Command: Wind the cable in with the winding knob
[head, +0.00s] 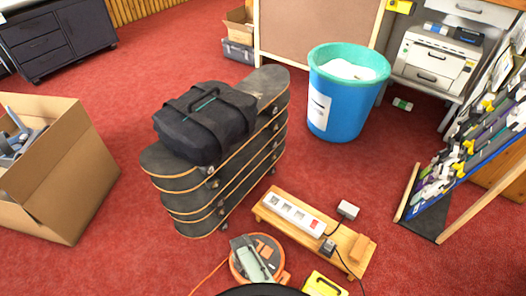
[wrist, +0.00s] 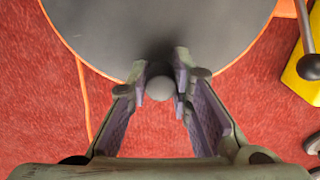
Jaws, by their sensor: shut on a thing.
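The cable reel shows in the wrist view as a dark grey disc (wrist: 160,30) with an orange rim. Its winding knob (wrist: 159,89), a small grey ball near the disc's lower edge, sits between the fingertips of my gripper (wrist: 163,78), which is shut on it. In the head view the reel's orange rim (head: 283,277) shows on the floor at the bottom middle, and my gripper and arm cover most of the disc. The orange cable (head: 207,277) runs from the reel out to the lower left. It also shows in the wrist view (wrist: 85,100).
A wooden board with a white power strip (head: 293,214) lies just behind the reel, and a yellow item (head: 324,284) is close on its right. Stacked skateboards (head: 205,216) carry a black bag (head: 205,120). A cardboard box (head: 75,180) stands left, a blue bin (head: 338,105) behind.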

